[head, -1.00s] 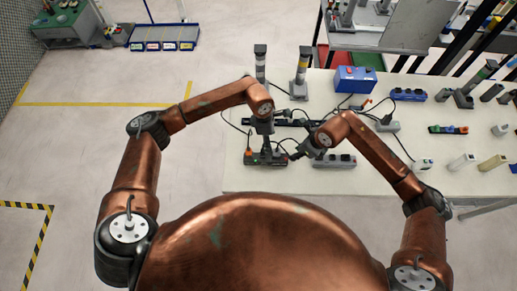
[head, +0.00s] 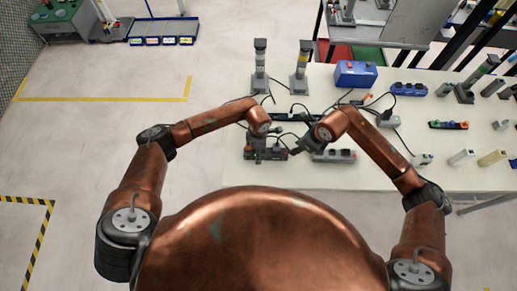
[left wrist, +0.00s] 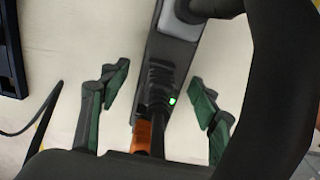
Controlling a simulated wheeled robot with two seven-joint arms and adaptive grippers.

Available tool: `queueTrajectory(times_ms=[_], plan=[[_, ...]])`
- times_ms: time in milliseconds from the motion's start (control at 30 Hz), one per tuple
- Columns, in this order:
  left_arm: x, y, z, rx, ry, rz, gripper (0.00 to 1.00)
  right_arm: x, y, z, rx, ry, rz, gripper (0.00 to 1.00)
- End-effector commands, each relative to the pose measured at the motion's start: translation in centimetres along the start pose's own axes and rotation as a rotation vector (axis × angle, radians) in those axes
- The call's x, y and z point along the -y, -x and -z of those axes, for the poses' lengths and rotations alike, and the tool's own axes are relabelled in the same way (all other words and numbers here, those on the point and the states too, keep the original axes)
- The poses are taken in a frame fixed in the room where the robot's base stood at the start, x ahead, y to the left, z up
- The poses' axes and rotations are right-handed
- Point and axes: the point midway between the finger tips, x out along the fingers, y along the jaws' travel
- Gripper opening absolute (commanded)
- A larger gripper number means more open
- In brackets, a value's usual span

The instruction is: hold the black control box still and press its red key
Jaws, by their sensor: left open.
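The black control box (head: 266,155) lies near the front edge of the pale table in the head view, small and partly covered by my left gripper. Its red key is too small to make out clearly. My left gripper (head: 255,150) is over the box's left part. In the left wrist view the open left fingers (left wrist: 157,95) stand on either side of a dark housing (left wrist: 168,55) with a grey button, a ribbed cable end, a green light and an orange part, with gaps on both sides. My right gripper (head: 298,149) is by the box's right end; its fingers are unclear.
A grey socket strip (head: 335,156) lies just right of the box. Cables run behind it. Two lamp towers (head: 260,65) and a blue box (head: 356,73) stand farther back. The table's right side holds several small devices. The table's front left is clear.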

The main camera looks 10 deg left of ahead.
Motion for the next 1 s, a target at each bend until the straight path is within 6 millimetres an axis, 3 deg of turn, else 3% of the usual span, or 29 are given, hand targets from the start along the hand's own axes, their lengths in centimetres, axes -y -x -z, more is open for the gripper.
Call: queueTrajectory(times_ms=[267,1000], plan=[[0.00,-0.13,0.01,0.000,0.000,0.000,0.56,0.00,0.00,-0.01,0.000,0.000,0.000,0.29],[-0.02,-0.11,0.03,0.000,0.000,0.000,0.05,0.00,0.00,-0.01,0.000,0.000,0.000,0.29]])
